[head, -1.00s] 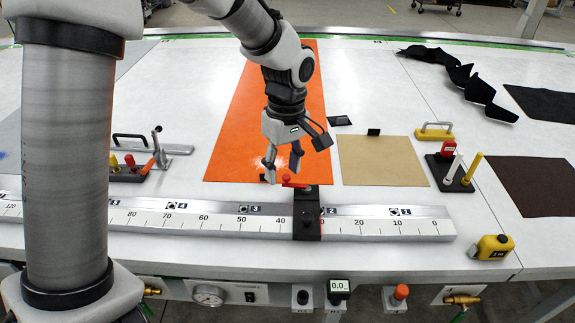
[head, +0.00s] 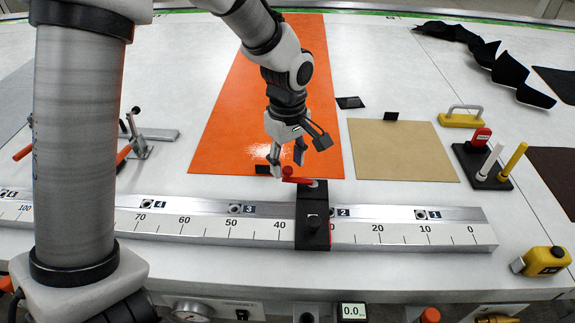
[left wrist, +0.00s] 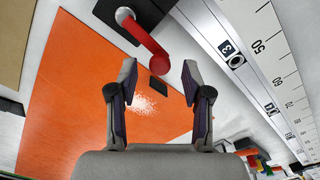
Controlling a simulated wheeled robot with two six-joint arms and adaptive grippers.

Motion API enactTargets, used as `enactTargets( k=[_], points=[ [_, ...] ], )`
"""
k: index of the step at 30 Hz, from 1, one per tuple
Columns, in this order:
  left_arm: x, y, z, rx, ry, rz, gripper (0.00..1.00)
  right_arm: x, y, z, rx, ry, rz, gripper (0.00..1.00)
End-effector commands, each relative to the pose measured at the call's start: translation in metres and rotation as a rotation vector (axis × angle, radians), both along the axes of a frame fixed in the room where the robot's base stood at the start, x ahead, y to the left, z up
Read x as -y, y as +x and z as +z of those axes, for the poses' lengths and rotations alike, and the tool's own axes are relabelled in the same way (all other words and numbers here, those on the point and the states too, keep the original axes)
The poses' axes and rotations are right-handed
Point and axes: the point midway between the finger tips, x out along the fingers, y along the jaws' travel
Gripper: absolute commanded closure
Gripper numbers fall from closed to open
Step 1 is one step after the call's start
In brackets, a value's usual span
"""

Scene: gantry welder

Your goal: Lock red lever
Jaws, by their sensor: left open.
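The red lever (head: 297,180) sits on top of the black slider block (head: 313,222), which straddles the silver ruler rail. The lever points left from its pivot in the head view. In the left wrist view the red lever (left wrist: 152,48) runs from the black block to a round red knob. My left gripper (head: 287,160) is open and points down just behind the lever's knob. In the left wrist view its two fingers (left wrist: 157,88) are spread, with the knob ahead of and between their tips, and nothing held. Contact cannot be told. My right gripper does not show.
The ruler rail (head: 400,235) runs along the table's front. An orange sheet (head: 235,130) and a tan sheet (head: 400,150) lie behind it. A black holder with upright handles (head: 485,178) and a yellow tape measure (head: 543,262) stand at right. Toggle clamps (head: 138,145) are at left.

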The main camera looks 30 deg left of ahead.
Motion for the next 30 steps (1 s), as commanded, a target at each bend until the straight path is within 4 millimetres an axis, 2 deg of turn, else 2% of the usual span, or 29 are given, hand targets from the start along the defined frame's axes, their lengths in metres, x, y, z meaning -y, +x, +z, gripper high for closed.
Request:
enactTargets(
  k=[4, 11, 14, 15, 16, 30],
  points=[
    [0.000, 0.000, -0.016, -0.001, -0.001, 0.000, 0.51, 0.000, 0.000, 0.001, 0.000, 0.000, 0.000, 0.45],
    [0.000, 0.000, -0.018, 0.001, -0.001, 0.000, 0.51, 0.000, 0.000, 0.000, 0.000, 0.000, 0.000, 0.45],
    [0.000, 0.000, -0.018, 0.001, -0.001, 0.000, 0.83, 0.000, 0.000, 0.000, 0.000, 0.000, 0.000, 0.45],
    [0.000, 0.000, -0.018, 0.001, -0.001, 0.000, 0.97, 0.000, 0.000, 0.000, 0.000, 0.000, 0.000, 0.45],
    [0.000, 0.000, -0.018, 0.001, -0.001, 0.000, 1.00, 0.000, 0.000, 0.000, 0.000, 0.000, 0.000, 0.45],
    [-0.001, 0.003, -0.016, 0.000, -0.001, -0.048, 1.00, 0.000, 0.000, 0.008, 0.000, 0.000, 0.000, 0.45]
  ],
)
